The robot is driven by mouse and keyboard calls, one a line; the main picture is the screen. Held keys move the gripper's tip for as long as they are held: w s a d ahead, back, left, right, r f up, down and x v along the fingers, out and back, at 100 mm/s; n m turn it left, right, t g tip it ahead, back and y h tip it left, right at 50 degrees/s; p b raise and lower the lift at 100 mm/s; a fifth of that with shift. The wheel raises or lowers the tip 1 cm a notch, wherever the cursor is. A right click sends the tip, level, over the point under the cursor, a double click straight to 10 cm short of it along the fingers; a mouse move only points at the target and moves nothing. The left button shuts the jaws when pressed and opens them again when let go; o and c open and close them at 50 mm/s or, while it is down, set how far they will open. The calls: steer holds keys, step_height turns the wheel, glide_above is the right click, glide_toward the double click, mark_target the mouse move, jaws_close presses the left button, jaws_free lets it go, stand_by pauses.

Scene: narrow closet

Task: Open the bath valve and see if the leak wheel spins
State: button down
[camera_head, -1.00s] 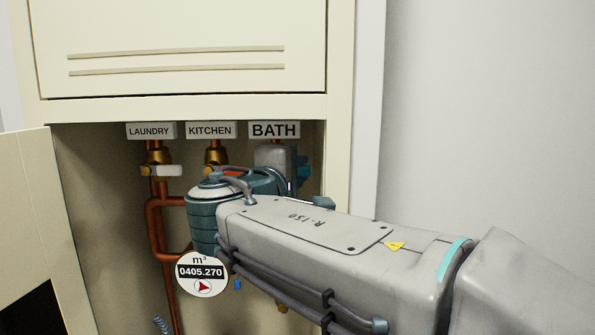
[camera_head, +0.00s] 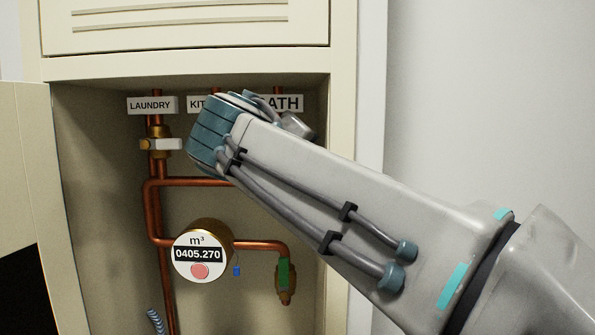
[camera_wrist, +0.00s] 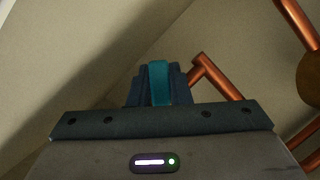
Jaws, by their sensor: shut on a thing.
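The upper-right of the pipe compartment holds the BATH label (camera_head: 290,103), partly covered by my arm. The bath valve under it is hidden in the head view. In the wrist view my gripper (camera_wrist: 157,85) is shut on a teal piece (camera_wrist: 159,80), which appears to be the bath valve handle; its angle to the pipe is unclear. A copper pipe (camera_wrist: 215,77) is beside it. The round water meter (camera_head: 200,257) is in plain view, reading 0405.270. Its leak wheel (camera_head: 200,271) shows as a pinkish-red disc without a clear triangle.
The laundry valve (camera_head: 160,144) has a white handle. The KITCHEN label (camera_head: 196,104) is partly covered and its valve hidden. A green-handled fitting (camera_head: 284,274) hangs right of the meter. The cabinet door (camera_head: 22,170) stands open at left.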

steer(key=shift+a+f+m+g+y+b, duration=0.2)
steer(key=shift+a+m+y+b, duration=0.3)
steer(key=shift+m+y+b, duration=0.5)
steer(key=shift+a+f+m+g+y+b, duration=0.1)
steer(key=shift+a+f+m+y+b, duration=0.3)
steer(key=shift+m, duration=0.85)
steer(key=shift+a+f+m+g+y+b, duration=0.15)
steer(key=shift+a+m+y+b, duration=0.45)
steer(key=shift+m+y+b, duration=0.45)
steer(key=shift+h, duration=0.25)
steer(key=c, duration=1.3)
jaws_free()
steer(key=shift+c, duration=0.2)
steer(key=shift+r, duration=0.15)
